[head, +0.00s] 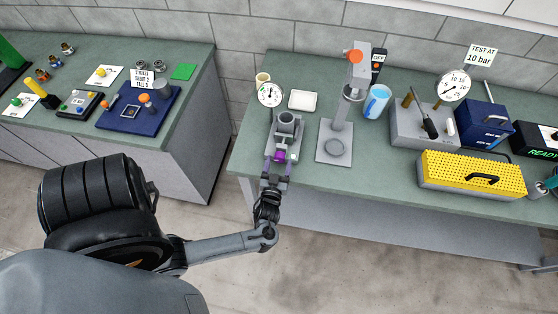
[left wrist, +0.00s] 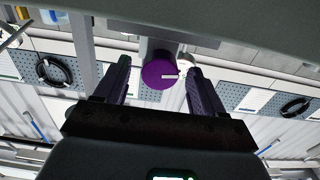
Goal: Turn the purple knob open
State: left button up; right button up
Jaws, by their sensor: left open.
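The purple knob (head: 280,157) is on the front of a small grey fixture (head: 285,130) near the front edge of the right bench. In the left wrist view the knob (left wrist: 160,76) is a round purple disc with a short white mark at its right side. My left gripper (head: 276,172) is open in front of the knob. In the left wrist view its two fingers (left wrist: 160,82) are either side of the knob, with a visible gap on each side. My right gripper is not in view.
A round gauge (head: 270,93) stands behind the fixture. A grey press (head: 337,130) stands close on its right, and a white tray (head: 302,100) lies behind. A yellow perforated box (head: 470,175) is farther right. A floor gap separates the left bench (head: 190,110).

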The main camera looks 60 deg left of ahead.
pick_arm(q)
jog(key=shift+w+a, duration=0.3)
jog(key=shift+a, duration=0.1)
jog(key=c, duration=1.1)
jog(key=shift+o, duration=0.2)
jog(key=shift+f+n+b, duration=0.2)
jog(key=shift+n+b, duration=0.5)
jog(key=shift+n, duration=0.4)
jog(key=shift+r+n, duration=0.2)
jog(key=shift+n, duration=0.8)
jog(key=o, duration=1.1)
jog(key=shift+c, duration=0.2)
jog(key=shift+d, duration=0.1)
